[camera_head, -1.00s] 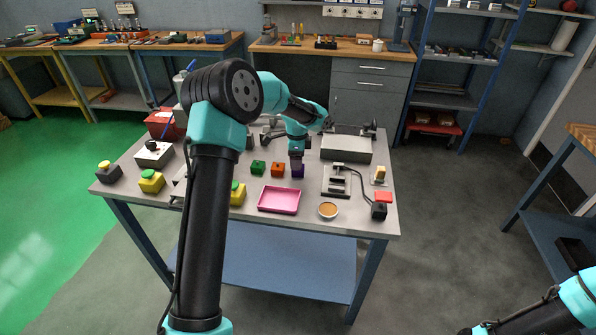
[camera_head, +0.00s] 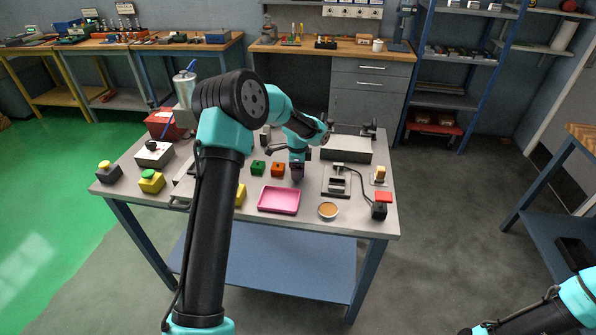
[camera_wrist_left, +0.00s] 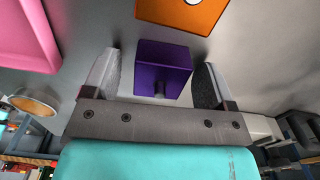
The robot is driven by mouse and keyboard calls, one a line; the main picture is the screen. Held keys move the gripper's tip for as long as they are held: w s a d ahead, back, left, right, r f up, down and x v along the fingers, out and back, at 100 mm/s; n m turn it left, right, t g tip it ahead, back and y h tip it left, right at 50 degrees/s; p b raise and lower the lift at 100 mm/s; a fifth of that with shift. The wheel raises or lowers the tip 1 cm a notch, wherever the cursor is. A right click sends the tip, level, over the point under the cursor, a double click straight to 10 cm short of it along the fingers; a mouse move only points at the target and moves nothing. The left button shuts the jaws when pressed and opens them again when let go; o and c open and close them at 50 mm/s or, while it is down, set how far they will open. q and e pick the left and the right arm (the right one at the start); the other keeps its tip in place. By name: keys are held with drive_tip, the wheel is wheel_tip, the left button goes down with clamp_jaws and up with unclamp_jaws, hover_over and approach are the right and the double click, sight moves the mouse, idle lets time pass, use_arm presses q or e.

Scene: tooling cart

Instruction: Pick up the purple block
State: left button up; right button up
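The purple block (camera_wrist_left: 162,72) sits between the two fingers of my left gripper (camera_wrist_left: 157,80) in the left wrist view, with a gap visible on each side. That gripper is open and points down around the block. In the head view my left gripper (camera_head: 297,174) is low over the table and mostly hides the block. My right arm shows at the bottom right of the head view, but its gripper is not visible.
A pink tray (camera_head: 279,200) and a small round bowl (camera_head: 328,210) are in front. A black fixture (camera_head: 336,186) stands to the right.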

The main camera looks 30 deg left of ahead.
use_arm(q)
drive_tip(key=c, duration=1.1)
drive_tip(key=shift+r, duration=0.1)
drive_tip(key=shift+r, duration=1.5)
drive_tip(key=shift+s+d+r, duration=0.15)
drive_tip(key=shift+r, duration=0.05)
drive_tip(key=s+d, duration=0.2)
drive_tip(key=s, duration=0.2)
drive_tip(key=s+d+r, duration=0.1)
drive_tip(key=s+d, duration=0.2)
drive_tip(key=s, duration=0.2)
drive_tip(key=s+d, duration=0.3)
drive_tip(key=s, duration=0.1)
drive_tip(key=shift+s+r, duration=0.15)
drive_tip(key=shift+r, duration=0.05)
